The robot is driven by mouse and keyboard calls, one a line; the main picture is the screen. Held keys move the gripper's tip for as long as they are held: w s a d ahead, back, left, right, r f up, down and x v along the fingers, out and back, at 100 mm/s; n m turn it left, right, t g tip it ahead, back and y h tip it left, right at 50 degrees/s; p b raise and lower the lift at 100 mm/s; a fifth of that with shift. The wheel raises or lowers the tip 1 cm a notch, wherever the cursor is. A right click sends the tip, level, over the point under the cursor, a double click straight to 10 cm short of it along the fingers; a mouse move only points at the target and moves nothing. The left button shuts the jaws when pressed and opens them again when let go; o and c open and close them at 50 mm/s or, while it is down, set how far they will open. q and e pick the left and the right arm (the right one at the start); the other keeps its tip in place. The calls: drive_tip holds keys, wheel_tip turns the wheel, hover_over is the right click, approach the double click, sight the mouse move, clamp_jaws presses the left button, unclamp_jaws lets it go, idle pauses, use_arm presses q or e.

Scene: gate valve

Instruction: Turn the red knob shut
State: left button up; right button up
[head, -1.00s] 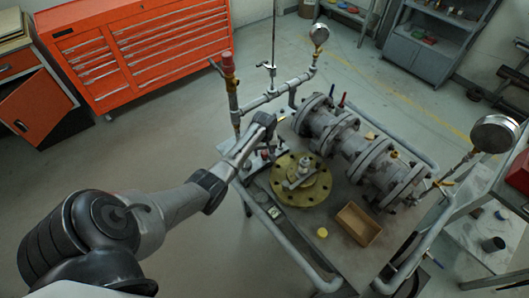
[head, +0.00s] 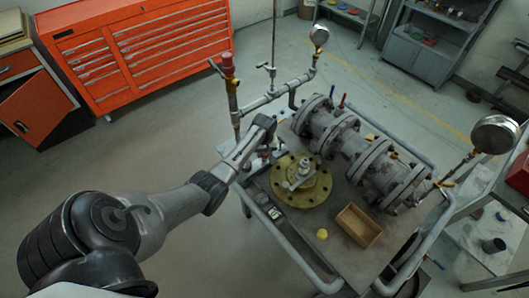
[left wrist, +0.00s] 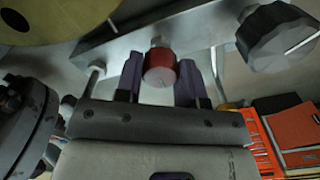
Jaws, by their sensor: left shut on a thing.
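The red knob (left wrist: 160,68) is a short round cap on a metal stem below a grey metal bar in the left wrist view. My left gripper (left wrist: 160,80) has one dark finger on each side of the knob and is shut on it. In the head view my left gripper (head: 258,150) reaches over the left edge of the work table, and the knob is mostly hidden by it there. My right gripper is in neither view.
A larger black knob (left wrist: 278,35) is close beside the red one. A brass flange (head: 301,180), a flanged valve body (head: 350,145) and an open box (head: 358,225) are on the table (head: 325,255). A red-topped upright pipe (head: 228,70) stands behind my gripper.

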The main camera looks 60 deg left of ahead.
use_arm(q)
drive_tip(key=shift+r+m+p, duration=0.2)
drive_tip(key=shift+m+p, duration=0.5)
drive_tip(key=shift+p, duration=0.2)
drive_tip(key=shift+m+p, duration=0.7)
drive_tip(key=shift+m, duration=0.2)
drive_tip(key=m+p, duration=0.1)
drive_tip(key=m, duration=0.2)
drive_tip(key=shift+m+p, duration=0.3)
drive_tip(key=shift+p, duration=0.1)
drive_tip(key=m+p, duration=0.1)
drive_tip(key=m, duration=0.3)
drive_tip(key=shift+f+m, duration=0.15)
drive_tip(key=shift+m, duration=0.15)
drive_tip(key=m, duration=0.5)
drive_tip(key=shift+m, duration=0.4)
drive_tip(key=o, duration=0.9)
drive_tip(key=shift+p, duration=0.3)
